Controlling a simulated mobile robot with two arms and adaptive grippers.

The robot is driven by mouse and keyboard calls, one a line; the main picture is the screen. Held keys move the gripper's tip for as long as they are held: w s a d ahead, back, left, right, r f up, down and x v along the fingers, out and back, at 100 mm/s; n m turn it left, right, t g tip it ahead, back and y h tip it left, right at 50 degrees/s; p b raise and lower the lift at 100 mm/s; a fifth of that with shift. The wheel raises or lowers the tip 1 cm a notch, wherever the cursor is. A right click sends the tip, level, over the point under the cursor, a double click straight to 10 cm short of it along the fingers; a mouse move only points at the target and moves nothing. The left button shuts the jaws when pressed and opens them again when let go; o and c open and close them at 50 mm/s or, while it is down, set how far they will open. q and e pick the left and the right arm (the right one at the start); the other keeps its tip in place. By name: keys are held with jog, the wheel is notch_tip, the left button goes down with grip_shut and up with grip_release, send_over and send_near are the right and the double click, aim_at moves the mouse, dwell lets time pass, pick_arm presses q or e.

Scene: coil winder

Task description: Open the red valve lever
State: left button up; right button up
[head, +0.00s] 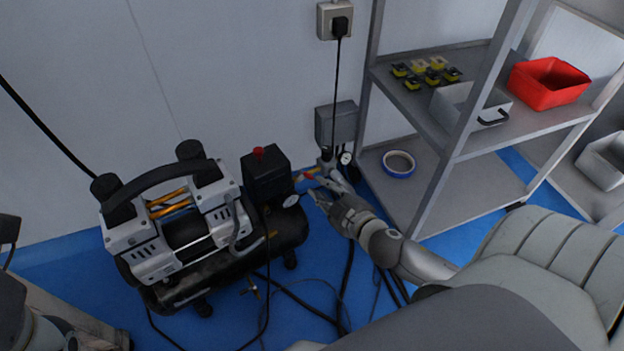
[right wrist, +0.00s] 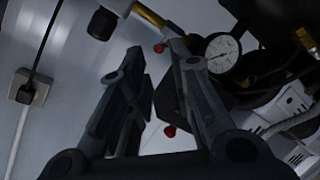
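The red valve lever (head: 308,176) is a small red handle by the brass fitting right of the compressor, close to the wall. In the right wrist view a small red end (right wrist: 160,47), apparently the lever, shows between the fingertips, below the brass pipe. My right gripper (head: 318,192) is close to the lever in the head view. In the right wrist view its two fingers (right wrist: 156,72) stand apart with nothing clamped. I cannot tell whether a finger touches the lever. My left gripper does not show clearly; only grey parts appear at the lower left edge.
A compressor (head: 180,230) stands on the blue floor, with a red knob (head: 258,152) on its black box. A round gauge (right wrist: 222,52) is close to the right finger. A metal shelf (head: 450,150) with a red bin (head: 548,84) stands at the right. Hoses lie on the floor.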

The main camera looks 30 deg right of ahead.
aim_at(312, 179)
jog(key=shift+b+x, duration=0.95)
jog(key=shift+x, duration=2.15)
grip_shut()
